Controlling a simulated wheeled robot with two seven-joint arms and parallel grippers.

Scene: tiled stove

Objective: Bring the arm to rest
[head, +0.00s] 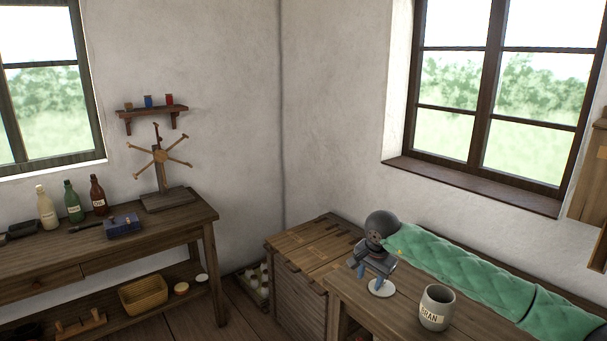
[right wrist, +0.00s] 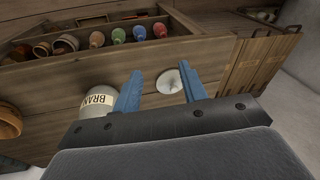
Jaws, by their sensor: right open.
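In the head view this disc (head: 382,289) lies on the table just under the fingers. My right arm reaches in from the right above the table. My left gripper is not in view.
A grey BRAN pot (head: 437,305) stands on the table to the right of the gripper; it also shows in the wrist view (right wrist: 97,100). A slatted wooden chest (head: 300,280) stands to the left. A workbench (head: 170,225) with bottles is farther left.

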